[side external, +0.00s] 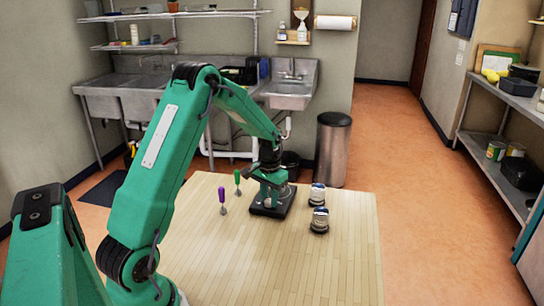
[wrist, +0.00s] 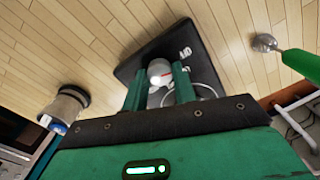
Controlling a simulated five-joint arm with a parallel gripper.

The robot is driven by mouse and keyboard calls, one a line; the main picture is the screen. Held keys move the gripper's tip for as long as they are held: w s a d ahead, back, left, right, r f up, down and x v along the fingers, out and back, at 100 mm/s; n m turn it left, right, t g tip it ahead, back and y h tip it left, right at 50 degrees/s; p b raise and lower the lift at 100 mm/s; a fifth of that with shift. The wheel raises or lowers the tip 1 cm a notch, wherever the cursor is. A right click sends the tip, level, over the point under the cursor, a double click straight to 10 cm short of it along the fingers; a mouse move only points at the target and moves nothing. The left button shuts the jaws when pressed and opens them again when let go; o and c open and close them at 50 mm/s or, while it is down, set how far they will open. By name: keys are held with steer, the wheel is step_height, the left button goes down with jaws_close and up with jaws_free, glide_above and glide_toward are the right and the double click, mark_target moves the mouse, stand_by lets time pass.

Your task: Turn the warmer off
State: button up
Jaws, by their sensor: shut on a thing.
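The warmer (side external: 284,205) is a flat black unit on the wooden table, under my gripper in the side view. In the wrist view the warmer (wrist: 192,36) shows white lettering on its top, too small to read surely. In the side view my gripper (side external: 270,192) hides the knob.
Two small jars on dark bases (side external: 317,194) (side external: 319,220) stand right of the warmer. The table's (side external: 330,265) front is clear.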

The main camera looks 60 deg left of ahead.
mark_target(269, 200)
steer(key=shift+a+n, duration=0.15)
steer(key=shift+n, duration=1.05)
steer(key=o, duration=1)
steer(key=shift+c, duration=0.2)
steer(key=shift+r, duration=3.95)
